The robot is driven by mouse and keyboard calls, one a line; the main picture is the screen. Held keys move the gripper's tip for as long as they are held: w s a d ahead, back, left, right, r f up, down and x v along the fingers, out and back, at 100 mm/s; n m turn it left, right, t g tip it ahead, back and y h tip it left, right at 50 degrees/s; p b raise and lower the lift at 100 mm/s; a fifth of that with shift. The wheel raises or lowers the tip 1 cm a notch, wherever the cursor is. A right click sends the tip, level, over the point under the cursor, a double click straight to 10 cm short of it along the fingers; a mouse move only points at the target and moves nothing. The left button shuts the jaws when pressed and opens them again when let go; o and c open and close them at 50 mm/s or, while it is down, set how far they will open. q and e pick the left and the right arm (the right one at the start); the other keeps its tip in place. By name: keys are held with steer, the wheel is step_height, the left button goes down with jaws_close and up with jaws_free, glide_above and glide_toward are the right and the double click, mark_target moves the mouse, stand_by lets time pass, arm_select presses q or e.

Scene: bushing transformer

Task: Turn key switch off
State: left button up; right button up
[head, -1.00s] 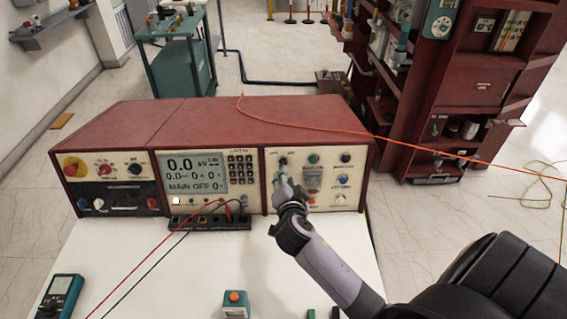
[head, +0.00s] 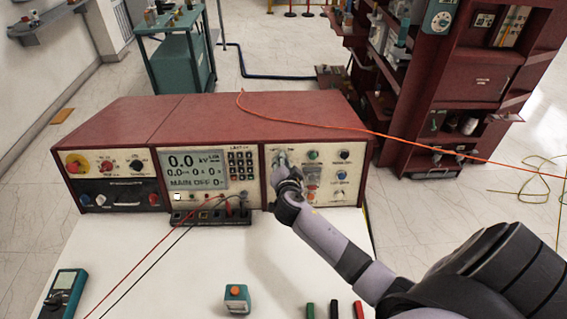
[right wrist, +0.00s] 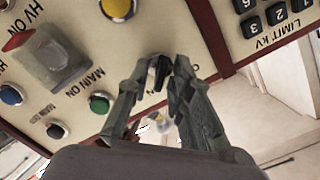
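The key switch is on the right-hand panel of the red test console (head: 230,108), near that panel's upper left. In the head view my right gripper (head: 280,160) covers it. In the right wrist view the dark key switch (right wrist: 160,73) shows between the fingertips of my right gripper (right wrist: 167,68). The fingers converge with almost no gap and appear closed on the key. The fingers partly hide the key and its labels, so its turn position is not clear. My left gripper is not in view.
Close by are the MAIN ON button (right wrist: 99,102), a yellow button (right wrist: 118,8) and a guarded red HV ON switch (right wrist: 48,60). An orange cable (head: 330,126) crosses the console top. A teal meter (head: 64,292) and small orange-topped box (head: 237,298) lie on the white table.

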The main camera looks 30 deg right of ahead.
jaws_close()
stand_by(0.4)
steer(key=n+b, duration=0.1)
steer(key=n, duration=0.4)
steer(key=n+b, duration=0.1)
steer(key=n, duration=0.5)
steer(key=shift+a+g+h, duration=0.1)
steer(key=shift+g+h, duration=0.2)
steer(key=n, duration=0.6)
stand_by(0.4)
